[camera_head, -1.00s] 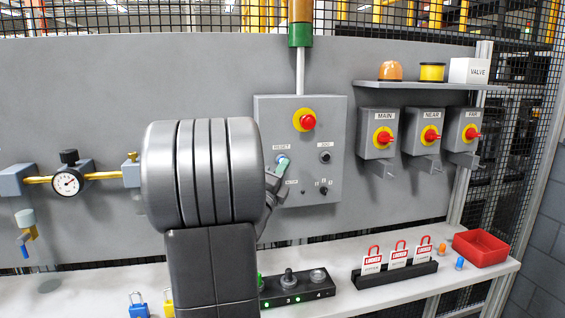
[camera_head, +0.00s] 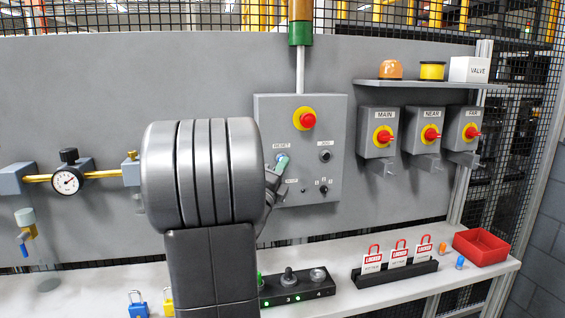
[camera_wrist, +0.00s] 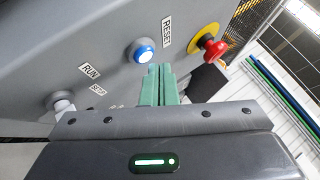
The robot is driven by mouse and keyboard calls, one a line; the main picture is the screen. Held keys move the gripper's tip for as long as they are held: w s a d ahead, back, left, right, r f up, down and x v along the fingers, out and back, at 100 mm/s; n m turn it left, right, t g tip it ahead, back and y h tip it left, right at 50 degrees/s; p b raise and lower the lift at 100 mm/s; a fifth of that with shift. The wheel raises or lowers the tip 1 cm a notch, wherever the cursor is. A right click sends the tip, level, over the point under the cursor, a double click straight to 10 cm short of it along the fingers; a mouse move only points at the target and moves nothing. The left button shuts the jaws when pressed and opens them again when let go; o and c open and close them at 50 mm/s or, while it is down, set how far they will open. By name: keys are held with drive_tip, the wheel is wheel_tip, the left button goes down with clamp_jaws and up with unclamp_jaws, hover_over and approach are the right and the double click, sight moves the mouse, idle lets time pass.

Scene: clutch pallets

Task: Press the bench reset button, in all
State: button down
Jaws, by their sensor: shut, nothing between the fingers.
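The RESET button (camera_wrist: 142,52) is round and blue with a pale, bright centre, beside its RESET label in the wrist view. In the head view the button (camera_head: 281,157) sits on the grey control box (camera_head: 328,190), partly covered by my fingertips. My gripper (camera_wrist: 160,70) is shut and empty, with its green fingers together. In the wrist view the tips lie right by the button's lower edge; I cannot tell whether they touch it. In the head view my gripper (camera_head: 282,164) reaches the box from the left, mostly hidden behind my arm.
A red emergency stop (camera_head: 308,120) on a yellow ring sits above on the same box, with a black JOG button (camera_head: 325,155) to the right. The bench (camera_head: 335,300) below holds a black indicator strip (camera_head: 298,288), a rack of red padlocks (camera_head: 395,270) and a red tray (camera_head: 481,247).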

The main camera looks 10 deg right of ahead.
drive_tip(key=shift+w+b, duration=0.5)
drive_tip(key=shift+w, duration=0.2)
idle(0.7)
drive_tip(key=shift+s, duration=0.15)
drive_tip(key=shift+s+b, duration=0.7)
drive_tip(key=shift+b, duration=0.05)
drive_tip(key=s+b, duration=0.2)
drive_tip(key=s, duration=0.3)
drive_tip(key=shift+d+b, duration=0.1)
drive_tip(key=shift+b, duration=0.3)
drive_tip(key=shift+w, duration=0.1)
idle(0.4)
